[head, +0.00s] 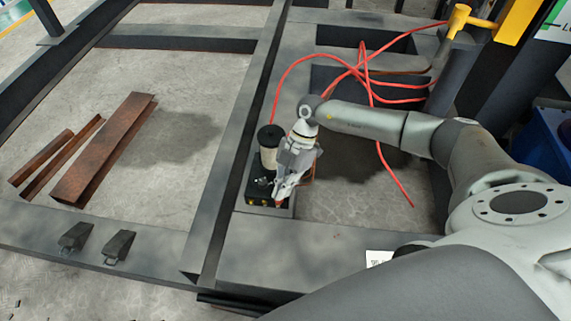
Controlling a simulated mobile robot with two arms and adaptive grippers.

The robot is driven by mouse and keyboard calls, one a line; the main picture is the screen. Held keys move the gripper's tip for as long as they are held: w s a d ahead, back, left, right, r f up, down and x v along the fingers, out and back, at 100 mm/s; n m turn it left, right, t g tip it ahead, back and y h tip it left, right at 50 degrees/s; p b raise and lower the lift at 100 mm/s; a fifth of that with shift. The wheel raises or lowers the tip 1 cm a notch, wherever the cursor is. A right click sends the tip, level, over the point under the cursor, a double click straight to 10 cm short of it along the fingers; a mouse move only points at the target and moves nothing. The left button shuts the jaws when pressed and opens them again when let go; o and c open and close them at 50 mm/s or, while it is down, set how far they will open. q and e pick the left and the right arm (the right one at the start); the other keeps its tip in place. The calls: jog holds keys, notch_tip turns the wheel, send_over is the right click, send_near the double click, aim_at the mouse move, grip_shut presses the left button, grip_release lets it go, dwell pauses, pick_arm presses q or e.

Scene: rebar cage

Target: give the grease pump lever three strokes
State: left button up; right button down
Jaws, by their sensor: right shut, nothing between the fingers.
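The grease pump (268,157) has a pale cylinder with a black cap on a black base with small brass fittings. It stands on the grey frame plate near the middle of the head view. My right gripper (280,192) is shut and empty, pointing down at the right side of the pump base. It covers part of the base. I cannot make out the lever clearly; a small reddish-brown piece shows just right of the gripper. Whether the fingers touch the pump I cannot tell. My left gripper is not in view.
A red hose (286,77) runs from behind the pump in loops to the right. Rusty steel pieces (104,150) lie on the floor at left. Two dark wedges (118,247) sit on the front frame beam. A yellow-topped post (458,20) stands at upper right.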

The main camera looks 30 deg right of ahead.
jog(key=shift+s+a+f, duration=0.15)
jog(key=shift+f, duration=0.15)
jog(key=shift+s+f, duration=0.1)
jog(key=shift+f, duration=0.25)
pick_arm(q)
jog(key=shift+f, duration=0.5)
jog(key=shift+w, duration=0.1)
pick_arm(e)
jog(key=shift+s+a, duration=0.1)
jog(key=shift+s+a+f, duration=0.1)
jog(key=shift+f, duration=0.5)
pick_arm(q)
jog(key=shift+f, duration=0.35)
